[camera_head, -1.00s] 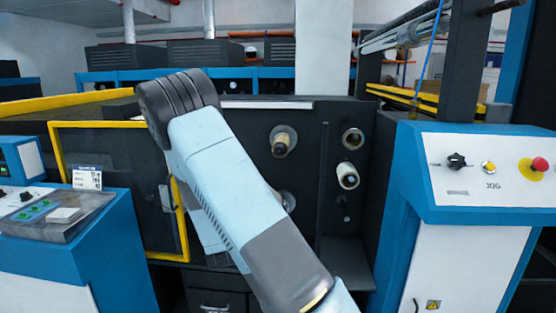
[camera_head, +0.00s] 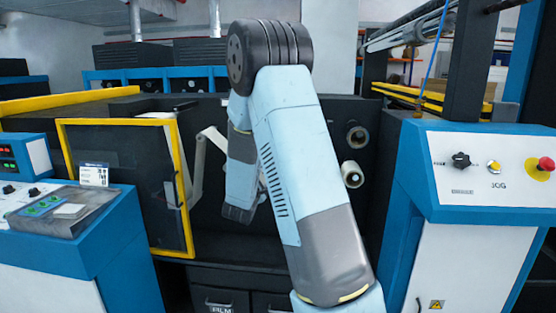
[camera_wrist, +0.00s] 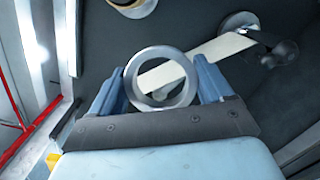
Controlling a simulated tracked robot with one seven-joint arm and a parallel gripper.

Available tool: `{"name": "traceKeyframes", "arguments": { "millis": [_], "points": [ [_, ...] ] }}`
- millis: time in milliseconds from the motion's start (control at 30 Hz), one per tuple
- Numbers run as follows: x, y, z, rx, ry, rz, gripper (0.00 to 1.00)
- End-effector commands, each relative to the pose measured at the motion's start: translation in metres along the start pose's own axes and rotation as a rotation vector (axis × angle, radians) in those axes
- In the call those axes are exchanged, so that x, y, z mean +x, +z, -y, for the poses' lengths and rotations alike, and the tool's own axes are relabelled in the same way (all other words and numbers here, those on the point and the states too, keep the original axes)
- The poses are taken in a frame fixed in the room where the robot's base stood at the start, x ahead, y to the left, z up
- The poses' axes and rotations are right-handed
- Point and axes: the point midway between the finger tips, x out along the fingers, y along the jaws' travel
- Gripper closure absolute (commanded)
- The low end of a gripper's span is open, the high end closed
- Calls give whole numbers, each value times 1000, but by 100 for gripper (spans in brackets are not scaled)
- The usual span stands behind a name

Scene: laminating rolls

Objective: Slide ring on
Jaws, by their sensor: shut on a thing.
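A grey metal ring (camera_wrist: 187,91) stands between the two blue fingers of my gripper (camera_wrist: 160,68) in the wrist view. The fingers are shut on its outer sides, and its opening is empty of any shaft. Through and behind it shows a pale flat bar (camera_wrist: 222,48) that runs to a round metal mount on the dark panel. A round tan-and-white spindle end (camera_wrist: 134,5) is cut off at the top edge. In the head view my arm covers the middle of the machine, and the ring and fingers are hidden.
Two round roll ends (camera_head: 356,137) (camera_head: 352,174) sit on the dark panel right of my arm. A yellow-framed door (camera_head: 185,230) is at left. Blue control consoles stand at left (camera_head: 115,240) and right (camera_head: 420,205).

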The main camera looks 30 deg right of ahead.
Motion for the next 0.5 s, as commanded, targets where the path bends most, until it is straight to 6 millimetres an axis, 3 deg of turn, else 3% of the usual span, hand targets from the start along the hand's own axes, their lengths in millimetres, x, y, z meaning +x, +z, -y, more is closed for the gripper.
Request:
{"name": "traceKeyframes", "arguments": {
  "millis": [33, 200, 333, 500],
  "points": [
    [4, 18, -6, 85, -12, 33, 58],
    [11, 63, -21, 329, -41, 125, 58],
    [12, 87, -30, 441, -49, 173, 58],
    [12, 101, -35, 503, -52, 201, 58]
  ]
}}
